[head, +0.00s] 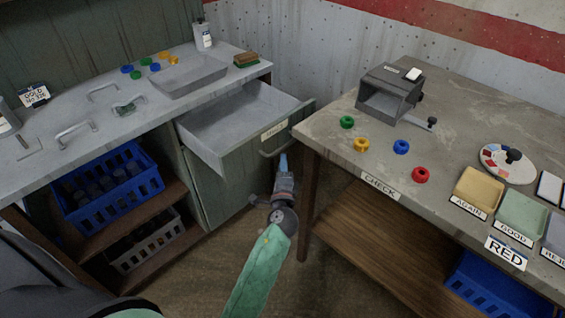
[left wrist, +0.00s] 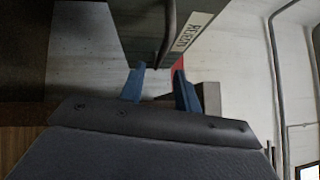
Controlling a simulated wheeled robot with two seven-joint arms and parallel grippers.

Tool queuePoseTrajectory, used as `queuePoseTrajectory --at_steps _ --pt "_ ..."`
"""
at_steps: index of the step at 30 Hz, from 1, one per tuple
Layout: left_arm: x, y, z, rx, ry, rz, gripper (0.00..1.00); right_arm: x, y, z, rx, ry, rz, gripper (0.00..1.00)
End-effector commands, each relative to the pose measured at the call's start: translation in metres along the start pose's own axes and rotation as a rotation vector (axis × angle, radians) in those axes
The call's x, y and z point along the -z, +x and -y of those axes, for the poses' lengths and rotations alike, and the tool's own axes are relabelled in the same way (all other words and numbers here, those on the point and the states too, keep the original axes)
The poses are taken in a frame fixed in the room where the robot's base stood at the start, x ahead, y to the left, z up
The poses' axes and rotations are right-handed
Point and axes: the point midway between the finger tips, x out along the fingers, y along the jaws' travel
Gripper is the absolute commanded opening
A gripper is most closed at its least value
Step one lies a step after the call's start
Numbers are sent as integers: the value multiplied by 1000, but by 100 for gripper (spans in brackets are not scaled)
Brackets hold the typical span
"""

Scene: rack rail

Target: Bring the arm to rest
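My left arm comes in from the bottom of the head view in a green sleeve. Its gripper (head: 283,163) points toward the front of the pulled-out drawer (head: 205,135), close to the drawer handle (head: 268,154). In the left wrist view the two blue fingers (left wrist: 160,85) stand apart with nothing between them. The dark handle (left wrist: 167,35) and the labelled drawer front (left wrist: 140,30) show just beyond the fingertips. The exact gap to the handle is hard to tell. My right gripper is not in view.
The drawer sticks out empty under the left bench (head: 45,120). The right table (head: 460,110) holds a dark grey device (head: 388,92), several coloured rings and trays (head: 478,187). Blue crates (head: 108,187) sit on lower shelves. Floor (head: 335,270) shows between the benches.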

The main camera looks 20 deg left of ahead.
Motion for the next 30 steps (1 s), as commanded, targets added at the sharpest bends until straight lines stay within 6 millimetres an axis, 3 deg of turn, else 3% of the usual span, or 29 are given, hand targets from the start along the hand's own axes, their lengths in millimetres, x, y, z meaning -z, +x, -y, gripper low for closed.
queuePoseTrajectory --at_steps 13,17,23,30 --pt "0 0 0 -2 -2 1 33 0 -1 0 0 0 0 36" --pt "-8 -10 -2 -44 -65 23 33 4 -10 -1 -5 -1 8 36" --pt "-38 -60 -23 -275 -367 132 33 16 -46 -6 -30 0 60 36" --pt "-50 -159 -54 -694 -742 288 33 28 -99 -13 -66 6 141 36"
